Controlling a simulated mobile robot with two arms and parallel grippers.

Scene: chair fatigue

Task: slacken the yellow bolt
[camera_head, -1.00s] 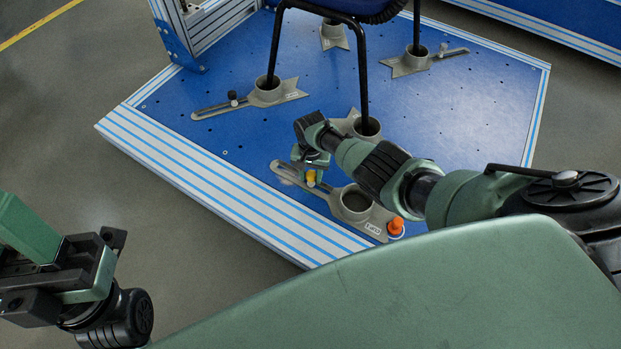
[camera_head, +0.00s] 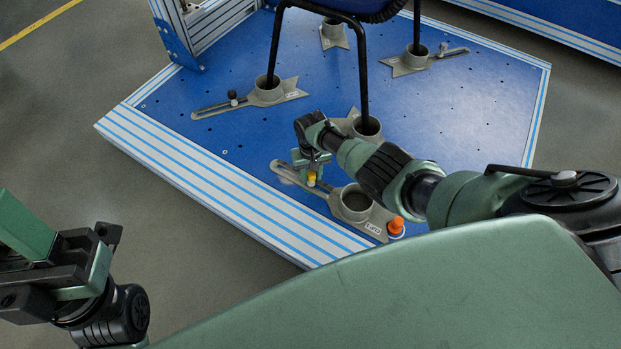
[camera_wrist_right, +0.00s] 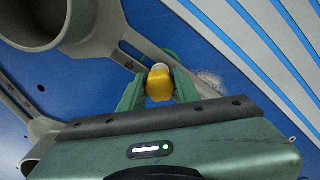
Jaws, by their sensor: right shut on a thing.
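The yellow bolt (camera_head: 312,179) stands at the slotted arm of the nearest grey clamp (camera_head: 282,166) on the blue platform. My right gripper (camera_head: 313,172) reaches down onto it and is shut on it. In the right wrist view the yellow bolt (camera_wrist_right: 159,84) sits between the two green fingers of my right gripper (camera_wrist_right: 158,90), its rounded top showing. The bolt's lower part is hidden. My left gripper (camera_head: 85,270) hangs at the lower left, off the platform; its fingertips are not clear.
An orange knob (camera_head: 396,225) stands at the right end of the same clamp, beside its empty round cup (camera_head: 355,202). A chair's black legs (camera_head: 363,80) stand in other clamps behind. The blue platform (camera_head: 470,110) has a striped aluminium edge (camera_head: 215,187).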

